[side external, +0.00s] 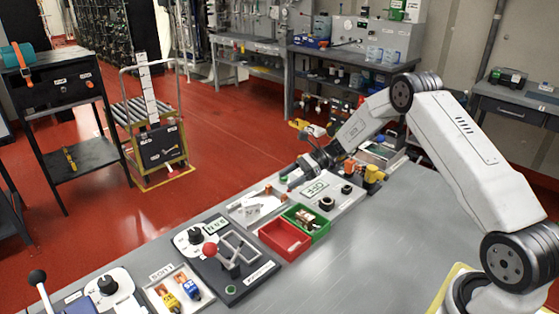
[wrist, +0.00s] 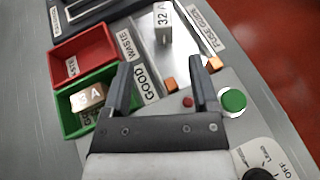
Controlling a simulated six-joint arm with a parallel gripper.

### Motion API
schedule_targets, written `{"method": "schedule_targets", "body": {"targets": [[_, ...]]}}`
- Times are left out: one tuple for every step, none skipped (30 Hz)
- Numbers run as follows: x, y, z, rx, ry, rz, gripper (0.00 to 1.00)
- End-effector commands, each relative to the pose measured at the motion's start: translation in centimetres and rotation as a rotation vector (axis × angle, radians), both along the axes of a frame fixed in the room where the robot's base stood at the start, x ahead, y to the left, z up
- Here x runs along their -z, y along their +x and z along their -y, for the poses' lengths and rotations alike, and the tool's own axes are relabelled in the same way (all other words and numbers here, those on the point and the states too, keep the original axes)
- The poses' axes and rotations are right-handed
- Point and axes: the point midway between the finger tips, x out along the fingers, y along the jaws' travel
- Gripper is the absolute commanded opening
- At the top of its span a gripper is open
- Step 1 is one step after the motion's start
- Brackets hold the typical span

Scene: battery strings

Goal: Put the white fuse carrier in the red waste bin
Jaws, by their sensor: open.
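The white fuse carrier (wrist: 163,28), marked 32, stands on a pale tray at the top middle of the wrist view. In the side view it appears as a small white piece (side external: 250,208) on the tray left of the bins. The red waste bin (side external: 284,238) looks empty; it also shows at the upper left of the wrist view (wrist: 84,58). My gripper (wrist: 162,75) is open and empty, its fingers pointing toward the tray with the carrier beyond their tips. In the side view my gripper (side external: 298,174) is above the panel behind the bins.
A green bin (wrist: 70,127) adjoins the red one and holds a pale and brown block (wrist: 88,97). Small orange pieces (wrist: 169,84) lie near the tray. A green button (wrist: 233,101) and a black knob (side external: 326,203) are close by. The front bench surface (side external: 390,240) is clear.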

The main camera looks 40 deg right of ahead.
Motion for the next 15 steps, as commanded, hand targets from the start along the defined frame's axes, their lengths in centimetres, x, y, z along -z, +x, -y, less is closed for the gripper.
{"method": "schedule_targets", "body": {"targets": [[-0.1, -0.2, -0.4, -0.014, -0.018, 0.001, 0.76], [-0.2, -0.4, -0.6, -0.024, -0.03, 0.002, 0.76], [-0.3, -0.7, -1.0, -0.04, -0.054, 0.005, 0.76], [-0.3, -0.9, -1.2, -0.054, -0.074, 0.007, 0.76], [-0.4, -1.3, -1.6, -0.071, -0.098, 0.011, 0.76], [-0.5, -1.7, -2.1, -0.096, -0.133, 0.014, 0.76], [-0.6, -2.2, -2.5, -0.12, -0.163, 0.02, 0.76], [-0.6, -2.6, -2.9, -0.144, -0.195, 0.026, 0.76], [-0.8, -3.3, -3.4, -0.179, -0.24, 0.034, 0.76], [-0.9, -3.9, -3.9, -0.209, -0.275, 0.043, 0.76], [-1.0, -4.5, -4.2, -0.24, -0.313, 0.052, 0.76], [-1.1, -5.4, -4.7, -0.284, -0.364, 0.066, 0.76], [-1.2, -6.1, -5.1, -0.318, -0.403, 0.079, 0.76], [-1.3, -6.8, -5.4, -0.352, -0.44, 0.09, 0.76], [-1.5, -7.7, -5.8, -0.401, -0.491, 0.109, 0.76]]}}
